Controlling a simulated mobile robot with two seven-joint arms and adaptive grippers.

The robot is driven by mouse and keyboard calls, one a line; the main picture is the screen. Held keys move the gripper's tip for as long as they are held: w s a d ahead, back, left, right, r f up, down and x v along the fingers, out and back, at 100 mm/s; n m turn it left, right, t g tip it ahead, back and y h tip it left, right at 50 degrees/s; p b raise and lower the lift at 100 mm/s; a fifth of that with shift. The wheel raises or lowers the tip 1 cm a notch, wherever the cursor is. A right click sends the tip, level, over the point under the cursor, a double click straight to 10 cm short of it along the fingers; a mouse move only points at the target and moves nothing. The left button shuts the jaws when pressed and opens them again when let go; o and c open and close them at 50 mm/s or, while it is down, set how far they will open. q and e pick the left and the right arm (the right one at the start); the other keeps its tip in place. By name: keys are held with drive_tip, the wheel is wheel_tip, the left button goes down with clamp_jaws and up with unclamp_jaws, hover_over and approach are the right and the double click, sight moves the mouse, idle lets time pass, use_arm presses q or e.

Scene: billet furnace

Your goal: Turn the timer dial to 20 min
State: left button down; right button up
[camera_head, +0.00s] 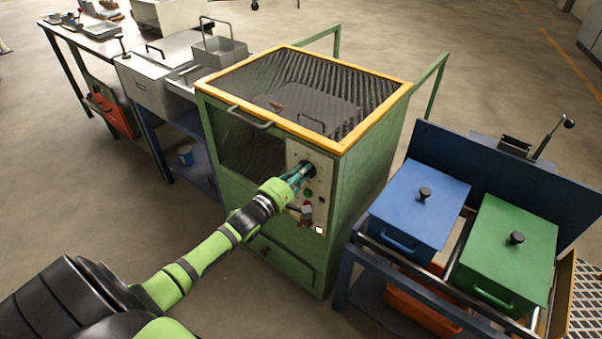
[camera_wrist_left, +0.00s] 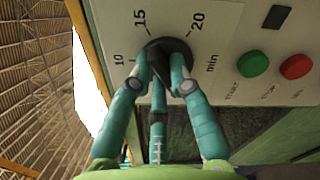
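The timer dial (camera_wrist_left: 166,46) is a dark round knob on a pale panel, marked 10, 15, 20 and min in the left wrist view. My left gripper (camera_wrist_left: 164,66) has teal fingers around the dial's raised grip, with tips against it. The fingers hide part of the dial, so its exact pointing is hard to read. In the head view my left gripper (camera_head: 307,170) reaches the upper part of the control panel (camera_head: 320,192) on the front of the green furnace (camera_head: 367,163). My right gripper is in neither view.
A green button (camera_wrist_left: 252,64) and a red button (camera_wrist_left: 296,66) sit right of the dial. A blue lidded box (camera_head: 418,205) and a green lidded box (camera_head: 505,250) stand on a cart at right. A bench (camera_head: 150,85) with metal trays is at left.

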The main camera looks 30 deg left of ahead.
use_arm(q)
drive_tip(key=shift+m, duration=0.3)
drive_tip(key=n+b, duration=0.1)
drive_tip(key=n, duration=0.7)
drive_tip(key=n+b, duration=0.1)
drive_tip(key=n, duration=0.7)
drive_tip(key=n+b, duration=0.1)
drive_tip(key=n, duration=0.8)
drive_tip(key=shift+a+f, duration=0.35)
drive_tip(key=shift+a, duration=0.05)
idle(1.7)
drive_tip(key=shift+m+b, duration=0.3)
idle(0.3)
